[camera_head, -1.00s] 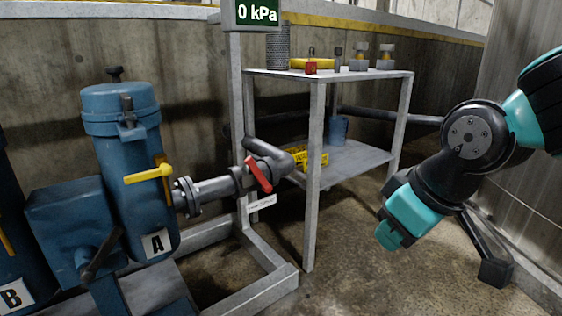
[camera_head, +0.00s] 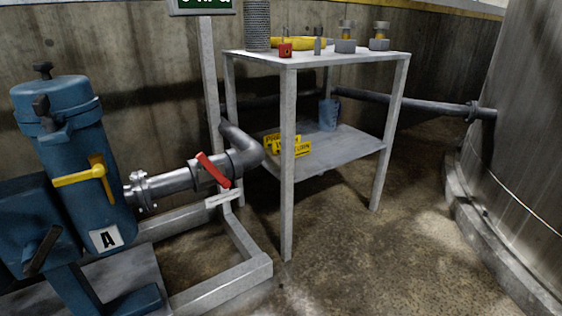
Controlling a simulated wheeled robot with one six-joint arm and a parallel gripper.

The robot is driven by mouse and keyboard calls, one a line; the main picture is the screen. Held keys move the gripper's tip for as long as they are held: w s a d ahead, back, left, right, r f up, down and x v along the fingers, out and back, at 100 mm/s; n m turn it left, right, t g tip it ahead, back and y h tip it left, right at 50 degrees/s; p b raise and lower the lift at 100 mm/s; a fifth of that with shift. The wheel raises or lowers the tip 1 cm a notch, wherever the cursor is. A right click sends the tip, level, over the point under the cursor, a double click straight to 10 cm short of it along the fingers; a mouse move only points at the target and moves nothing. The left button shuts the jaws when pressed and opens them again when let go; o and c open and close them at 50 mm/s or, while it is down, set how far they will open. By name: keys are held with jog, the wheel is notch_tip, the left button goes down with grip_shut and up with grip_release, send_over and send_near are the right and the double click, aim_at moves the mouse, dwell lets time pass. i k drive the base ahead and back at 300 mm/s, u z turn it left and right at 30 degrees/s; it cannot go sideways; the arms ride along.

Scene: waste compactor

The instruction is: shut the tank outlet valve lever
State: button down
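A red valve lever (camera_head: 213,170) sits on the grey pipe (camera_head: 165,184) between the blue filter housing A and a pipe elbow (camera_head: 240,140). The lever lies slanted across the pipe, its lower end to the right. A small white tag (camera_head: 223,198) hangs below it, too small to read. I cannot tell for sure that this is the tank outlet valve. The large metal tank (camera_head: 525,130) stands at the right, with a dark pipe (camera_head: 430,107) leading from it behind the shelf. My gripper is not in view.
A metal shelf (camera_head: 287,170) with locks, fittings and a yellow sign (camera_head: 290,146) stands right of the valve. Blue housing A (camera_head: 75,150), with a yellow handle (camera_head: 80,176), stands left. A grey floor frame (camera_head: 240,270) lies in front. Floor is clear at right centre.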

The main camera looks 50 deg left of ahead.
aim_at(201, 157)
jog(key=z, duration=0.25)
jog(key=k, duration=1.05)
jog(key=u, duration=1.8)
jog(key=i, duration=0.5)
